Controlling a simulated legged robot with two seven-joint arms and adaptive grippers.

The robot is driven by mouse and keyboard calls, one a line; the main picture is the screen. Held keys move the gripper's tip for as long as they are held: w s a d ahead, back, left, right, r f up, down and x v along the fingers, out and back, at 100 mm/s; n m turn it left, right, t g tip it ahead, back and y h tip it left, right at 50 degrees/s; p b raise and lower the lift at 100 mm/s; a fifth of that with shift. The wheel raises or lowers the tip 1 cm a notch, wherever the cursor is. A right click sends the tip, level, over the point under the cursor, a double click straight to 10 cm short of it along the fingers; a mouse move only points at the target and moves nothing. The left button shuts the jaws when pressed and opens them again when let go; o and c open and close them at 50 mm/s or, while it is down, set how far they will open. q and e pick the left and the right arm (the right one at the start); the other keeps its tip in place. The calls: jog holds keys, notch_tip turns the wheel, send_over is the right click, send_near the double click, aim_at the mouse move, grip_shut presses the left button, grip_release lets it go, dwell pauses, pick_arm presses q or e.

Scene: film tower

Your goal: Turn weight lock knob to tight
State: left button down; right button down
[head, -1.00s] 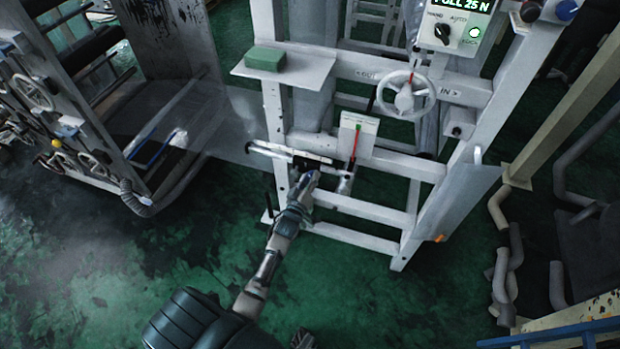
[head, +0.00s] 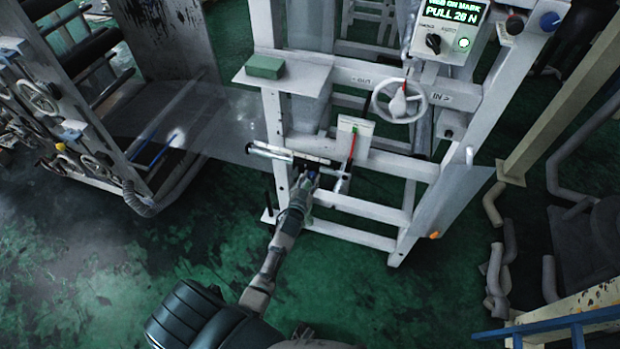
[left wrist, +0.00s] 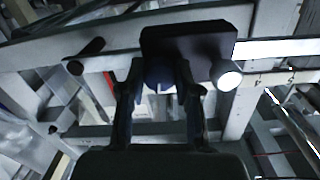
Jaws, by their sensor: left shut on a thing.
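My left gripper (head: 308,176) reaches the lever arm low on the white frame. In the left wrist view its two fingers (left wrist: 158,92) are closed around the sides of a dark blue knob (left wrist: 159,74). The knob sits under a black block (left wrist: 188,42), which I take to be the weight on the pale bar (left wrist: 275,48). The fingers hide much of the knob, and I cannot read its lock position. In the head view the block and knob are small and partly covered by the gripper. My right gripper is not in view.
A white handwheel (head: 399,100) is above right, below a control box whose display (head: 452,12) reads PULL 26 N. A white card (head: 353,138) with a red pointer stands beside the bar. A green block (head: 265,67) lies on the shelf. Green floor is open at left.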

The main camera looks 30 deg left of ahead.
pick_arm(q)
jog(key=m, duration=0.6)
jog(key=shift+w+d+m, duration=0.1)
jog(key=shift+d+m, duration=0.05)
jog(key=shift+m, duration=0.15)
dwell(0.3)
jog(key=c, duration=1)
grip_release()
jog(key=shift+o, duration=1)
jog(key=shift+w+f, duration=0.1)
jog(key=v, duration=1.2)
jog(key=shift+d, duration=0.2)
